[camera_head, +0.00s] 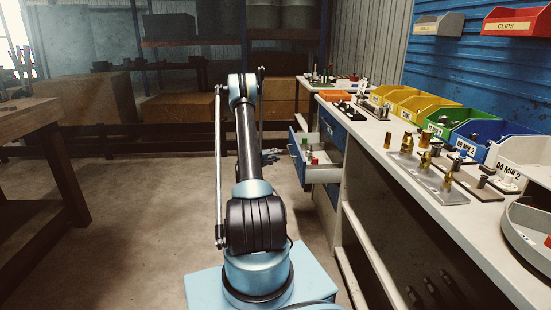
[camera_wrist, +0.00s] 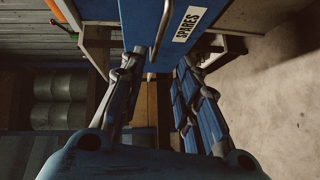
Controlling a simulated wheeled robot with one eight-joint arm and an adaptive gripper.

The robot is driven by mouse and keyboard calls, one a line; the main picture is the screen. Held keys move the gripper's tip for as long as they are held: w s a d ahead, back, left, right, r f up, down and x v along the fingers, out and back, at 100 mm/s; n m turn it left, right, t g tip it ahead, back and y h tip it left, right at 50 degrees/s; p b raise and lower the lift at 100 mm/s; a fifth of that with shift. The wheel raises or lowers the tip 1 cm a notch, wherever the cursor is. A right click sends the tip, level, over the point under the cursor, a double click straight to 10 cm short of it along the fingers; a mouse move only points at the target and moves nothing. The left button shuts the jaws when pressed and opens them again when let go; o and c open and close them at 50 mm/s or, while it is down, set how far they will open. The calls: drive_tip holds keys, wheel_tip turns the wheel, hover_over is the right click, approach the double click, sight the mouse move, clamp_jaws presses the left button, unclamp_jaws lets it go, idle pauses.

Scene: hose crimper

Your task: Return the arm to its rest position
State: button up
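My arm (camera_head: 247,140) stands in the middle of the head view, rising from its light blue base and bent at a high elbow. My gripper is mostly hidden behind the arm there. In the wrist view my gripper (camera_wrist: 158,72) shows two jointed fingers spread apart, with nothing held between them. A blue drawer front (camera_wrist: 200,22) with a SPARES label and a bar handle (camera_wrist: 159,32) lies just beyond the fingertips, near the top of that view. The fingers look apart from the handle, though the exact distance is hard to tell.
An open drawer (camera_head: 320,172) with small red and green items juts from the workbench (camera_head: 400,178) on the right. Coloured bins and brass fittings stand on the bench. A wooden table (camera_head: 30,122) is at left. Boxes and shelving stand behind. The floor left of my arm is clear.

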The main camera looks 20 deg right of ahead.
idle(0.3)
drive_tip(key=s+a+r+m+y, duration=0.1)
drive_tip(key=s+a+r, duration=0.1)
drive_tip(key=r, duration=0.3)
drive_tip(key=s+a+r+g+y, duration=0.1)
drive_tip(key=s+a+r, duration=0.1)
drive_tip(key=r, duration=0.3)
drive_tip(key=s+a+r+m+y, duration=0.1)
drive_tip(key=s+a+r, duration=0.2)
drive_tip(key=r, duration=0.2)
drive_tip(key=s+a+r+m+g+y, duration=0.1)
drive_tip(key=s+a+r+y, duration=0.1)
drive_tip(key=s+a+r, duration=0.4)
drive_tip(key=s+a+r+g+y, duration=0.1)
drive_tip(key=s+a+r, duration=0.15)
drive_tip(key=s, duration=0.55)
drive_tip(key=s+a+f+y, duration=0.2)
drive_tip(key=s+a, duration=0.5)
drive_tip(key=s, duration=0.5)
drive_tip(key=s+a+f+g+y, duration=0.1)
drive_tip(key=s+a+f+y, duration=0.2)
drive_tip(key=s+a, duration=0.5)
drive_tip(key=s+a+f+g+y, duration=0.1)
drive_tip(key=s+a+f+y, duration=0.2)
drive_tip(key=s+a, duration=0.5)
drive_tip(key=s, duration=1)
drive_tip(key=shift+y, duration=0.4)
drive_tip(key=shift+f, duration=0.1)
